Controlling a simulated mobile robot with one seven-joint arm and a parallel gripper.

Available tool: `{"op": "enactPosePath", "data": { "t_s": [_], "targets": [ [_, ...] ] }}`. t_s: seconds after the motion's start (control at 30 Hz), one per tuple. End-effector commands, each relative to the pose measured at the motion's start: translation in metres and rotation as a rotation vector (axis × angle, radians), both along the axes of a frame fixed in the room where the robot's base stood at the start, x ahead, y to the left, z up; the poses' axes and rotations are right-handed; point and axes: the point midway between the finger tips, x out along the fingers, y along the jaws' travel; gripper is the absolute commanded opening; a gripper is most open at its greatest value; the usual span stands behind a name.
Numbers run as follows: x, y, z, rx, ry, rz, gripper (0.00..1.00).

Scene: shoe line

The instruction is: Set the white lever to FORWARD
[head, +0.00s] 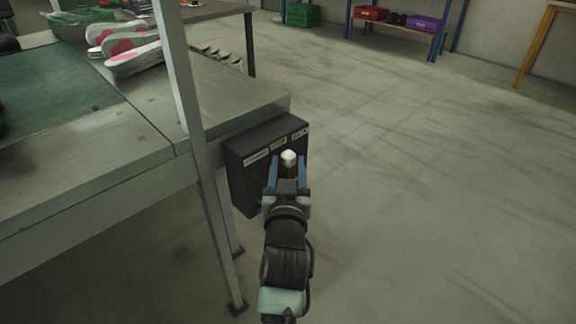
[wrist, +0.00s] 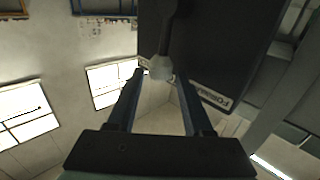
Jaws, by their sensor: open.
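The lever's white knob (head: 288,157) stands out from the front of a black control box (head: 240,180) at the table's end. In the wrist view the knob (wrist: 160,68) hangs on a dark stem, between my open fingertips or just beyond them. My gripper (head: 287,168) is open around the knob's line, with a gap beside it. The FORWARD label (wrist: 212,95) shows upside down to the right of the knob in the wrist view. In the head view the box's top edge bears a left label (head: 256,158), a middle one and a right one. The lever's exact setting is unclear.
A metal worktable (head: 130,150) with a green mat and pale shoes (head: 130,58) lies left of the box. Its grey upright post (head: 180,80) stands close to the box and my arm. The floor at right is clear, with shelves (head: 405,25) far back.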

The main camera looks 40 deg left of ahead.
Motion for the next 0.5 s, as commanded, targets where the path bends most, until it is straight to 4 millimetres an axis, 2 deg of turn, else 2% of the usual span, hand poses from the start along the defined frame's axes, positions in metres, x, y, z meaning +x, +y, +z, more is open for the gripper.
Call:
{"op": "enactPosePath", "data": {
  "t_s": [0.43, 0.5],
  "targets": [
    [0.0068, 0.0063, 0.0007, 0.001, 0.0, 0.0, 0.51],
    [0.0068, 0.0063, 0.0007, 0.001, 0.0, 0.0, 0.4]
  ]
}}
